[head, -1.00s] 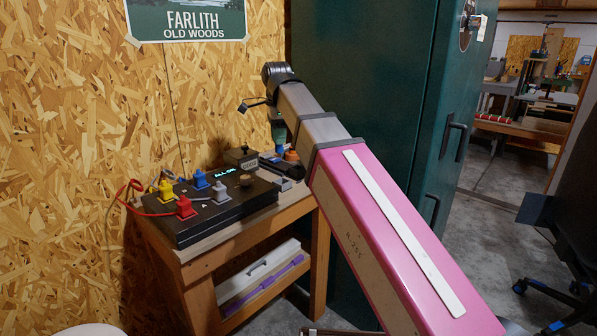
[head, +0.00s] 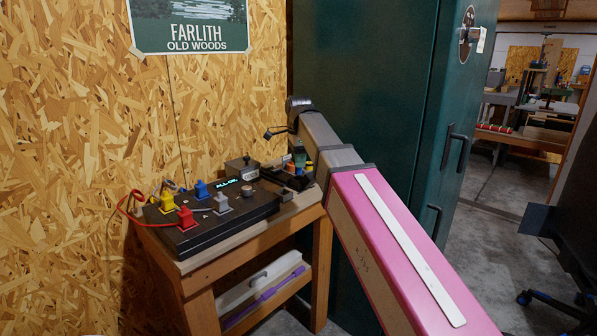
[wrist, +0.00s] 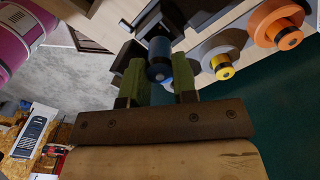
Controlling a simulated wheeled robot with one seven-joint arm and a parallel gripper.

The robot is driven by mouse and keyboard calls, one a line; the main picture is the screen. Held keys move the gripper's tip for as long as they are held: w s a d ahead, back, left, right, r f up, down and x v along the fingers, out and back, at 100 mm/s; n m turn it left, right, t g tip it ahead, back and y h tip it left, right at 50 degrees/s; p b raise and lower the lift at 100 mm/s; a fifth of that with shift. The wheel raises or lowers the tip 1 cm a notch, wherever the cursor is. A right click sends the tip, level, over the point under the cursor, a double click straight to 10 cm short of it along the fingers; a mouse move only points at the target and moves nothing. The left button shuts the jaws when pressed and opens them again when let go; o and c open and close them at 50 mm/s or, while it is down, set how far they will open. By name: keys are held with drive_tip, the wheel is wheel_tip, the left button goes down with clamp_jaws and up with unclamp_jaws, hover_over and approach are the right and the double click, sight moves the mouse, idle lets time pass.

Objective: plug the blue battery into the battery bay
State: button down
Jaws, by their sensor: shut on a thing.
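My gripper (wrist: 159,82) has its green fingers shut on the blue battery (wrist: 159,58), one finger on each side. In the head view my gripper (head: 299,152) is low over the bench's far right end, partly behind my arm. A dark open holder (head: 287,181), which looks like the battery bay, lies there beside the black panel. I cannot tell whether the battery touches or enters it; its lower end is hard to make out. In the wrist view a yellow-ended grey cylinder (wrist: 222,62) and an orange cylinder (wrist: 279,28) are right of the battery.
The black panel (head: 240,207) carries yellow, red, blue and grey plugs, a red cable and a lit display. A small grey box (head: 242,168) stands behind it. The wooden bench (head: 255,240) has a lower shelf. The chipboard wall and green cabinet (head: 375,90) are close behind.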

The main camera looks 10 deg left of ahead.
sight(298, 174)
drive_tip(key=shift+f, duration=1.95)
drive_tip(key=shift+f, duration=0.15)
drive_tip(key=c, duration=0.9)
unclamp_jaws()
wheel_tip(298, 174, up, 12)
drive_tip(key=shift+r, duration=0.15)
